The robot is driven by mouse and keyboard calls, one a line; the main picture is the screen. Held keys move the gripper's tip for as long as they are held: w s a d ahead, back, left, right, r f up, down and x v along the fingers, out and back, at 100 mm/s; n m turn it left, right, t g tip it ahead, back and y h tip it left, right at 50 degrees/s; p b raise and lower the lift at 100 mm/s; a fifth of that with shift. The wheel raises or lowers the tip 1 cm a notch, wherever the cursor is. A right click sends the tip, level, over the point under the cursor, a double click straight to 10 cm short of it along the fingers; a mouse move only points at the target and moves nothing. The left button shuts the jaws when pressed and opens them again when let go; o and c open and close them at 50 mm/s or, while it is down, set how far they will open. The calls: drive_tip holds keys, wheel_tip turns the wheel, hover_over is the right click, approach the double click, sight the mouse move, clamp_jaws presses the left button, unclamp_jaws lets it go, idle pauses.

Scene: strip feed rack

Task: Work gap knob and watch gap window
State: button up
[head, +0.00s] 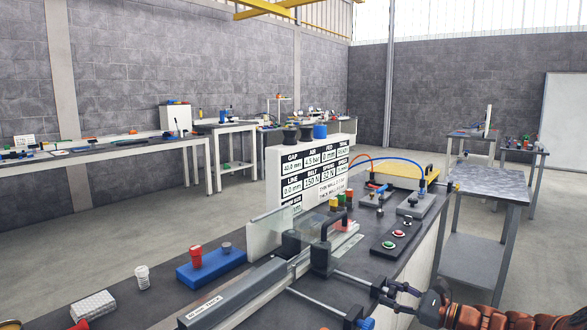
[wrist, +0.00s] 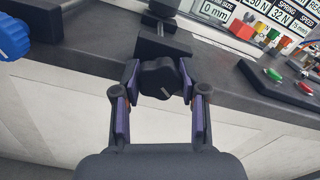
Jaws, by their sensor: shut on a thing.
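My gripper (wrist: 159,88) is shut on a black lobed knob (wrist: 160,72) at the front edge of the bench, with one finger on each side. In the head view my gripper (head: 391,292) is at the bench's right side, at the end of a rod; the knob is mostly hidden there. Which knob is labelled for the gap cannot be read. The gap window (head: 291,161) is at the top left of the white display board (head: 283,205) and appears to read 40.0 mm.
A blue knob (head: 365,323) sits nearer me on the same edge; it is at left in the wrist view (wrist: 13,38). A black panel with green and red buttons (head: 398,233) lies beyond. A clear guard (head: 281,223) and blue block (head: 211,265) stand on the bench.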

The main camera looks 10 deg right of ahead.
drive_tip(key=o, duration=0.7)
drive_tip(key=shift+p+v, duration=1.1)
drive_tip(key=shift+v, duration=1.85)
drive_tip(key=o, duration=0.3)
drive_tip(key=shift+o, duration=0.2)
